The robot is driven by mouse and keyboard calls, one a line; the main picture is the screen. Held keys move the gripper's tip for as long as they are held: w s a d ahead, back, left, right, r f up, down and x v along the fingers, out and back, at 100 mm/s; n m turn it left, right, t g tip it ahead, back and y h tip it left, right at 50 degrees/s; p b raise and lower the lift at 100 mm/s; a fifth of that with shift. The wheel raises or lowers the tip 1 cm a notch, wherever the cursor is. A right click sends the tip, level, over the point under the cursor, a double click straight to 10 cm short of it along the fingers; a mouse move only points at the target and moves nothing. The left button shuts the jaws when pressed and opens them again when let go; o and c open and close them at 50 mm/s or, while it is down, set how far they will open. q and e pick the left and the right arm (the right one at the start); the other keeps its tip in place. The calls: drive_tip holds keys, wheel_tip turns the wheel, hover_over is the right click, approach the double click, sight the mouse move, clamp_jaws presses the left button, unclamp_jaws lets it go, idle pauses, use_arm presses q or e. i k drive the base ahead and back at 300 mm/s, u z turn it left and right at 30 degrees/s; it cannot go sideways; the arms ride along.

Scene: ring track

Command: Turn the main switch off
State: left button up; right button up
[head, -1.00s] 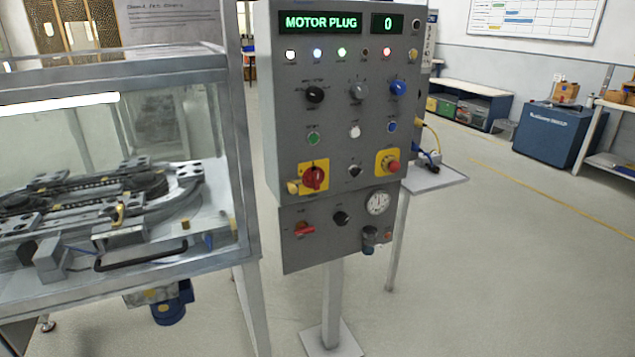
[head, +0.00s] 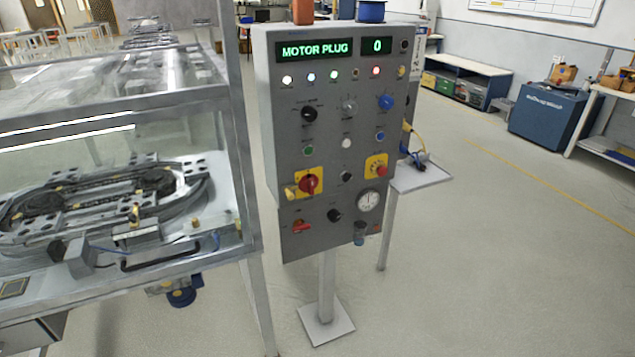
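A grey control panel (head: 325,120) stands on a post in the middle of the head view. Its display (head: 315,50) reads "MOTOR PLUG", and a smaller display (head: 376,45) reads "0". The red rotary main switch (head: 309,184) sits on a yellow plate at the lower left of the panel. A yellow piece (head: 290,192) is at the plate's left side. A red button (head: 380,170) on another yellow plate is to the right. A red-handled knob (head: 302,226) is below the main switch. Neither of my grippers is in view.
A glass-walled machine (head: 120,210) with a ring track stands close on the left. A small shelf (head: 420,176) with a blue and yellow cable is right of the panel. Open floor (head: 480,270) lies to the right, before a blue cabinet (head: 548,130).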

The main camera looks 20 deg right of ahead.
sight(308, 183)
drive_tip(key=k, duration=0.35)
drive_tip(key=z, duration=0.95)
drive_tip(key=i, duration=0.7)
drive_tip(key=u, duration=1.4)
